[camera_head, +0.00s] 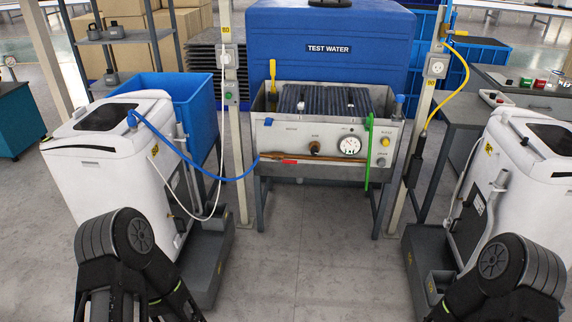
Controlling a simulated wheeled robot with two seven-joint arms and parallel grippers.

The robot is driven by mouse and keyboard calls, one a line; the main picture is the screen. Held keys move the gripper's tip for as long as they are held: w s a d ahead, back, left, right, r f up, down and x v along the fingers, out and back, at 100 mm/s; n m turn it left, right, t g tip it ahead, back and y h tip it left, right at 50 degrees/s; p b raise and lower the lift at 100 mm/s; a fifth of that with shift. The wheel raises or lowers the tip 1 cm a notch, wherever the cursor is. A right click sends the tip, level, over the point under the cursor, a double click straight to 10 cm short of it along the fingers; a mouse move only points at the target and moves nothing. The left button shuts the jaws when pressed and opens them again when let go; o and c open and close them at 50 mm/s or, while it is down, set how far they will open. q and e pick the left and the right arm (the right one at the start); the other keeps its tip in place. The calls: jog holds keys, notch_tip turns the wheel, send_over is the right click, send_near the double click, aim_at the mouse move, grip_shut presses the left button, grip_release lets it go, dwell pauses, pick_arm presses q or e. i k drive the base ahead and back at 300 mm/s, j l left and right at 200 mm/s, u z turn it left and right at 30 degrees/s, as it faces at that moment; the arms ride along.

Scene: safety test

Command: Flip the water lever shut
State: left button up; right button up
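A steel test basin (330,130) stands on legs at the centre, in front of a blue tank marked TEST WATER (328,25). A copper pipe (330,159) runs across its front panel, with a red lever-like piece (290,161) lying about level along it at the left. A brass fitting (314,148) and a round gauge (349,145) sit above the pipe. A yellow upright handle (272,75) rises at the basin's left corner and a blue one (399,104) at its right. Which is the water lever I cannot tell. My black arms show at the bottom corners; neither gripper is visible.
White machines stand at left (110,150) and right (520,170) on dark bases. A blue hose (190,160) runs from the left machine toward the basin. A green strip (369,150) hangs at the basin's right. Posts flank it. The floor (310,255) ahead is clear.

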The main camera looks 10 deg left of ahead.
aim_at(284, 162)
jog(key=i+j+z, duration=0.1)
jog(key=z, duration=0.75)
jog(key=i+j+z, duration=0.15)
jog(key=j+z, duration=0.15)
jog(key=j, duration=0.25)
jog(key=i+j+z, duration=0.1)
jog(key=j+z, duration=0.2)
jog(key=j, duration=0.25)
jog(key=j+z, duration=0.35)
jog(key=j, duration=1.5)
jog(key=i+z, duration=0.05)
